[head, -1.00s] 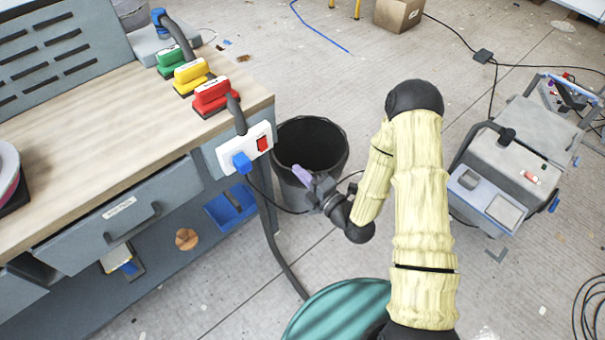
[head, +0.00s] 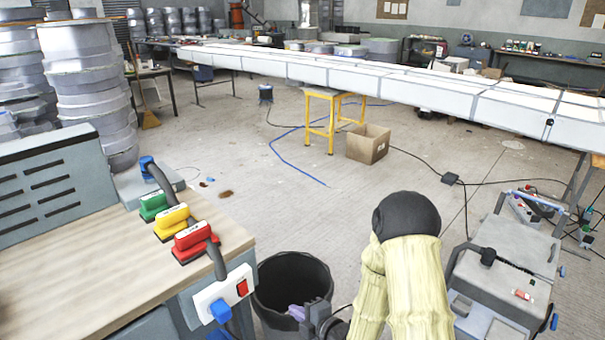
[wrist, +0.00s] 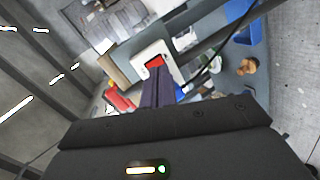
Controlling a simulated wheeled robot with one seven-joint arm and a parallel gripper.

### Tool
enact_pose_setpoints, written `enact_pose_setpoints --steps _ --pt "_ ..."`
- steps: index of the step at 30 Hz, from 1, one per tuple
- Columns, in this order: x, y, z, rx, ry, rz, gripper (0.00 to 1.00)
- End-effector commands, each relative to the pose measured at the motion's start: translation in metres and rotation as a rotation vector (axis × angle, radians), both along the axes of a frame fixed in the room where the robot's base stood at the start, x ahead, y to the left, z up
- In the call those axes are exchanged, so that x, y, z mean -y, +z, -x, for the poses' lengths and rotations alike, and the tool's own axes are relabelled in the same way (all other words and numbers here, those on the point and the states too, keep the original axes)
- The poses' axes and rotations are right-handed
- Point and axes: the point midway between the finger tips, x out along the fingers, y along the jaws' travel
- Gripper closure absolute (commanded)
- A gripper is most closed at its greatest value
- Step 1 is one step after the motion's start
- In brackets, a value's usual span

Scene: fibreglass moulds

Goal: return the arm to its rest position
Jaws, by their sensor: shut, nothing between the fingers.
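My gripper (head: 297,312) shows at the bottom of the head view, in front of the black bin. Its purple fingers are shut with nothing between them. In the wrist view the closed fingers (wrist: 157,88) point toward the bench side, with the white switch box and its red switch (wrist: 155,62) beyond the tips. My arm, in a cream cover with a black elbow, is bent and rises at the lower middle right of the head view. Its lower part is cut off by the frame edge.
A workbench (head: 90,245) with green, yellow and red-handled tools stands at left. The black bin (head: 268,296) is beside it. A grey wheeled machine (head: 505,262) stands at right. A cardboard box (head: 368,145) and yellow trestle (head: 331,118) are farther back. Open floor lies between.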

Motion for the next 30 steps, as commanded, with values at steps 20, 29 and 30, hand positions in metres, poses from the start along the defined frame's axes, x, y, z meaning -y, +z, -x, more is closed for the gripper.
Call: enact_pose_setpoints --steps 20,29,30 --pt "0.141 0.074 0.061 -0.857 -1.045 -0.226 1.00" --pt "0.163 0.105 0.125 -1.087 -1.470 -0.459 1.00" --pt "0.164 0.109 0.132 -1.110 -1.514 -0.487 1.00"
